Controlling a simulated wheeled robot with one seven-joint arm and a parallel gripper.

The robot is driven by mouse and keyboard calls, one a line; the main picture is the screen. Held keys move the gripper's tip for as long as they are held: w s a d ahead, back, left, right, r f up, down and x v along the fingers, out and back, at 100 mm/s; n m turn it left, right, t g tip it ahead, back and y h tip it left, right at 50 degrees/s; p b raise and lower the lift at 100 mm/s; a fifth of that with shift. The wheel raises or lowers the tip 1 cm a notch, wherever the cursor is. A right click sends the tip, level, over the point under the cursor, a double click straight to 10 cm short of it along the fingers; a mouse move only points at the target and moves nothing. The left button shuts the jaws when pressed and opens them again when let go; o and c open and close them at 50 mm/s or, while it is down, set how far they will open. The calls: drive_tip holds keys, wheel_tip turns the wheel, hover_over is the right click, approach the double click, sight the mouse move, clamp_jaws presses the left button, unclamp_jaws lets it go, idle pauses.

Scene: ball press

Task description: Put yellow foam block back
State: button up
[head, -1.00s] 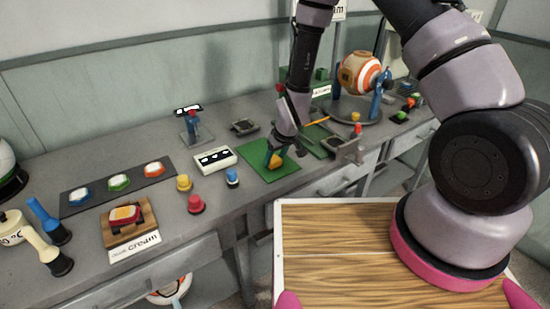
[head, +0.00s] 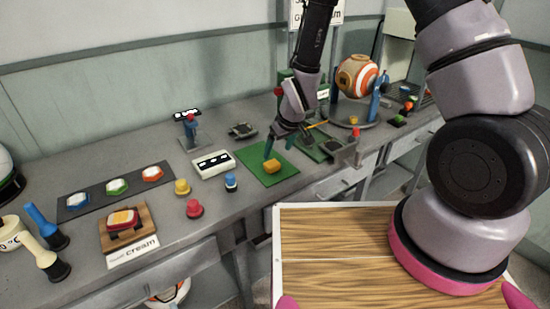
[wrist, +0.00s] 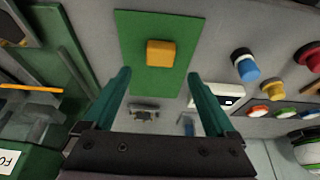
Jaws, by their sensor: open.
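The yellow foam block (head: 272,166) lies on the green mat (head: 252,157) on the workbench. In the wrist view the block (wrist: 161,53) sits near the middle of the green mat (wrist: 135,30), ahead of and between my fingers. My gripper (head: 287,146) is open, with its teal fingers just above and behind the block in the head view. In the wrist view the fingers of my gripper (wrist: 160,82) are spread wide with nothing between their tips, apart from the block.
Blue, yellow (head: 182,187) and red (head: 194,208) buttons lie to the front left. A second green tray (head: 311,145) and a red-topped device (head: 356,147) are to the right. An orange-striped ball (head: 358,76) stands at the back right.

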drive_tip(key=d+r+m, duration=0.2)
drive_tip(key=d+r, duration=0.2)
drive_tip(key=r, duration=0.5)
drive_tip(key=s+d+r+m+t, duration=0.1)
drive_tip(key=d+r, duration=0.3)
drive_tip(key=r, duration=0.4)
drive_tip(key=d+r+m, duration=0.2)
drive_tip(key=d+r, duration=0.2)
drive_tip(key=r, duration=0.5)
drive_tip(key=s+d+r+m+t, duration=0.1)
drive_tip(key=s+d+r+m, duration=0.2)
drive_tip(key=s+d+r, duration=0.2)
drive_tip(key=s+d+r+m+t, duration=0.1)
drive_tip(key=s+d+r+m, duration=0.2)
drive_tip(key=s+r, duration=0.7)
drive_tip(key=d, duration=0.2)
drive_tip(key=shift+s+d+h, duration=0.3)
drive_tip(key=shift+s+d, duration=0.1)
